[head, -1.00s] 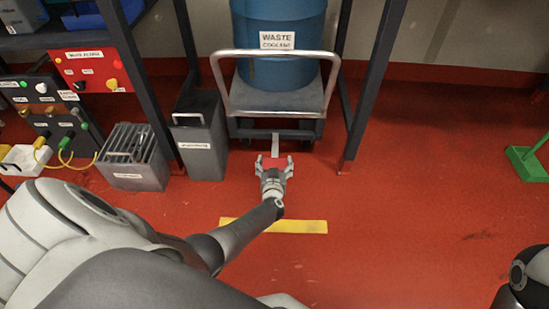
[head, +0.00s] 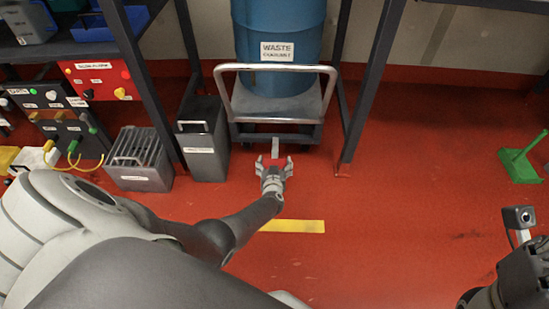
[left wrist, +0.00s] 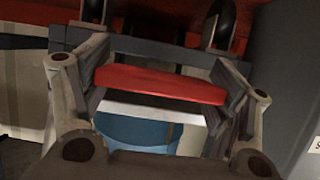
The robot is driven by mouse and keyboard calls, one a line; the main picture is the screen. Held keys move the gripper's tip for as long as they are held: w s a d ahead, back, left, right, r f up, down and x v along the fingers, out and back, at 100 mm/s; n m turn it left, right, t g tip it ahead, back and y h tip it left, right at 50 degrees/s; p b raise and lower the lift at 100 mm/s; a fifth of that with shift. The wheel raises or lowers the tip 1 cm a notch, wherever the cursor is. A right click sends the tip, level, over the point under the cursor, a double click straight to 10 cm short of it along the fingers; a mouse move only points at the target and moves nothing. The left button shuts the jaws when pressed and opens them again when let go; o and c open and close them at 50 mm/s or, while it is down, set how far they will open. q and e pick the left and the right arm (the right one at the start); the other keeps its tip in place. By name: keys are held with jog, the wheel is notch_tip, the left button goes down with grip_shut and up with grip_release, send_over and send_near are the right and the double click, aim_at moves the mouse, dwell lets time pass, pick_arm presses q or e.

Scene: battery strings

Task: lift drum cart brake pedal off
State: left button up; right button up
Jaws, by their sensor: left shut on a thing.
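The drum cart (head: 246,112) stands under the frame, with a blue drum labelled waste coolant (head: 275,90) on its deck. Its brake pedal (head: 275,147) sticks out low at the front, a pale grey bar in the head view. In the left wrist view the pedal's red pad (left wrist: 160,85) lies crosswise between my finger pads. My left gripper (head: 274,162) is shut on the pedal, one finger at each end of the red pad.
A grey bin (head: 204,150) and a ribbed grey box (head: 139,165) stand left of the cart. Dark frame legs (head: 365,100) flank the cart. A yellow floor strip (head: 293,226) lies in front. A green tool (head: 520,163) stands at the right; the red floor between is clear.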

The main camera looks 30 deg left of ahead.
pick_arm(q)
jog(key=shift+w+a+r, duration=0.2)
jog(key=shift+w+r, duration=0.15)
jog(key=shift+r, duration=0.2)
jog(key=o, duration=1.4)
jog(key=shift+s+d+f, duration=0.1)
jog(key=shift+s+f, duration=0.05)
jog(key=shift+f, duration=0.05)
jog(key=shift+s, duration=0.1)
jog(key=shift+s+d, duration=0.2)
jog(key=shift+d, duration=0.15)
jog(key=shift+v, duration=0.95)
jog(key=v, duration=0.4)
jog(key=shift+s+r, duration=0.3)
jog(key=shift+s, duration=0.05)
